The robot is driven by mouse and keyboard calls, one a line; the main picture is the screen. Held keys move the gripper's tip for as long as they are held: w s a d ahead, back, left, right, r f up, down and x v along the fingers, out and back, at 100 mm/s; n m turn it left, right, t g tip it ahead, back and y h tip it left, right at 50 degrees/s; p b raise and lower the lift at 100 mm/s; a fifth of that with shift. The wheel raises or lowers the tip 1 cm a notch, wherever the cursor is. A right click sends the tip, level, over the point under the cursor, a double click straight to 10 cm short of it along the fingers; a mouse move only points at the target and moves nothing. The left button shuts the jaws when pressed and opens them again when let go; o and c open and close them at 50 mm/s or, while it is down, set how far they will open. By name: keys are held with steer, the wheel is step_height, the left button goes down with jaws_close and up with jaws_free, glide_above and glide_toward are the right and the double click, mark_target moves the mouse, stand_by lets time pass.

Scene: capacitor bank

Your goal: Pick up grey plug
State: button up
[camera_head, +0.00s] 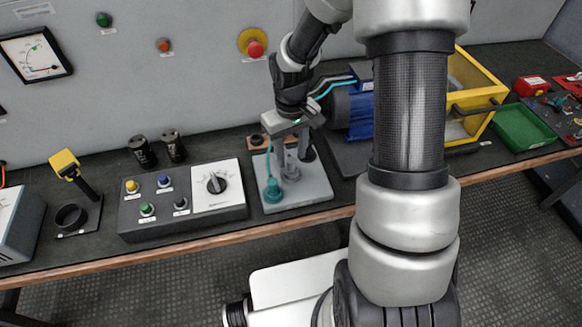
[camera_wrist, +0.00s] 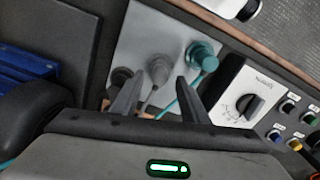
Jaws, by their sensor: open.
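The grey plug (camera_wrist: 158,70) stands on a light grey plate (camera_wrist: 140,38), between a teal plug (camera_wrist: 203,57) and a dark plug (camera_wrist: 121,76). In the head view the grey plug (camera_head: 291,171) is below my gripper and partly hidden by it. My gripper (camera_wrist: 158,77) is open, pointing down over the plate, with one finger on each side of the grey plug in the wrist view. The fingers look apart from the plug, though their exact height beside it is hard to tell. The teal plug also shows in the head view (camera_head: 272,190).
A control box (camera_head: 183,200) with coloured buttons and a dial stands left of the plate. A blue motor (camera_head: 350,108) and a yellow frame (camera_head: 482,95) are to the right. Two black cylinders (camera_head: 158,150) stand behind the control box. The bench's wooden front edge runs close before the plate.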

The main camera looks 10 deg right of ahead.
mark_target(291, 160)
step_height(291, 160, down, 4)
steer(key=shift+w+r, duration=0.15)
steer(key=shift+r, duration=0.1)
steer(key=shift+c, duration=0.2)
jaws_close()
steer(key=shift+r, duration=0.15)
